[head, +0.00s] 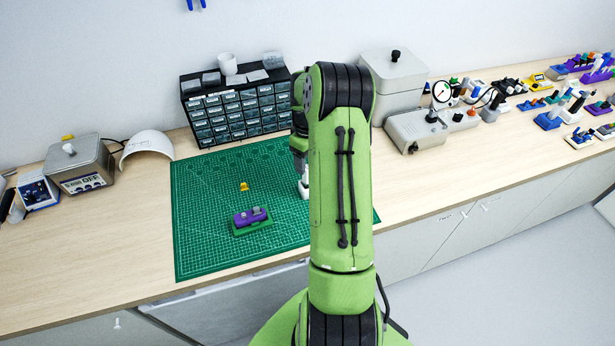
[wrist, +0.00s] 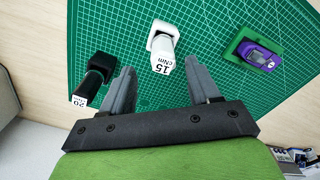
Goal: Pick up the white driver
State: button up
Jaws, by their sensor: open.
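The white driver (wrist: 163,42) is in the upper middle of the wrist view, over the green mat. Its near end bears a "15 cNm" label. My gripper (wrist: 161,63) is open, with one grey finger on each side of the driver's labelled end in the picture. I see no contact, and clear gaps show on both sides. In the head view my arm hides most of this area; a small white part shows at the arm's left edge.
A black driver (wrist: 95,75) labelled 20 stands just left of my left finger. A purple piece (wrist: 258,55) sits in a green holder (head: 254,228) to the right. A small yellow piece (head: 244,186) lies on the mat (head: 200,250). A drawer cabinet (head: 235,108) stands behind.

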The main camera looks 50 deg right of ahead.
aim_at(307, 176)
jog(key=shift+d+f, duration=0.1)
jog(key=shift+f, duration=0.7)
jog(key=f, duration=0.3)
jog(key=f+p, duration=0.1)
jog(key=f, duration=0.1)
jog(key=shift+a, duration=0.4)
jog(key=shift+d+f, duration=0.1)
jog(key=shift+f, duration=0.25)
jog(key=shift+c, duration=1)
jog(key=c, duration=0.9)
notch_tip(307, 176, up, 10)
jog(key=shift+r+b, duration=0.1)
jog(key=shift+b, duration=0.3)
jog(key=o, duration=0.5)
grip_shut()
